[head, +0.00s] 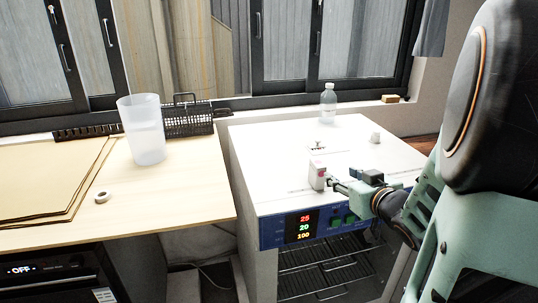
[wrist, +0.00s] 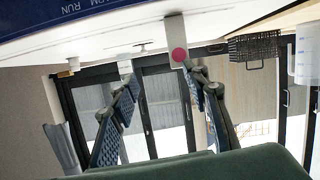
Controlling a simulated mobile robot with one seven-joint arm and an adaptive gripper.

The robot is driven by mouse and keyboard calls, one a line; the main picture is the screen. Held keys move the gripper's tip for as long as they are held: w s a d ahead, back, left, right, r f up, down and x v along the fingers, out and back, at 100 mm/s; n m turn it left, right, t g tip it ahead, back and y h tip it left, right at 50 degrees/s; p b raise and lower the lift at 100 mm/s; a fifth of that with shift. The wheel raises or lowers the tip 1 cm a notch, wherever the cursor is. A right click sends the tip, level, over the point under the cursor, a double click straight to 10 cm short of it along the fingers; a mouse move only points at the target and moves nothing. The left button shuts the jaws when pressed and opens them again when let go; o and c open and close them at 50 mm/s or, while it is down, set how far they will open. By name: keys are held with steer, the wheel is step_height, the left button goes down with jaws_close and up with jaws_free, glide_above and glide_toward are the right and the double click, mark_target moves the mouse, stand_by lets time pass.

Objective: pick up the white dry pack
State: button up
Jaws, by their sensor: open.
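A small white lump (head: 375,137), which may be the white dry pack, lies on the oven's white top toward the back right; it is too small to read clearly. A white box with a pink patch (head: 317,172) stands near the oven's front edge, and it also shows in the wrist view (wrist: 174,42). My gripper (head: 336,184) is open above the front of the oven top, close to the box. In the wrist view, which is upside down, its two fingers (wrist: 160,70) are spread with nothing held between them. Whether a finger touches the box cannot be told.
The oven top (head: 270,150) also holds a clear bottle (head: 328,104) at the back and a small dark fitting (head: 323,147). A black wire basket (head: 188,115) stands behind.

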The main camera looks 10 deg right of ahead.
mark_target(317, 171)
steer(key=shift+y, duration=0.5)
steer(key=w+a+f, duration=0.1)
steer(key=w, duration=0.1)
steer(key=w+a+f, duration=0.1)
steer(key=a+f, duration=0.1)
steer(key=shift+w+b, duration=0.3)
steer(key=shift+w, duration=0.05)
steer(key=shift+r+b+x, duration=0.15)
steer(key=shift+x, duration=1.4)
steer(key=shift+r+b+x, duration=0.15)
steer(key=shift+x, duration=1.45)
steer(key=shift+w+d, duration=0.1)
steer(key=shift+d, duration=0.1)
jaws_close()
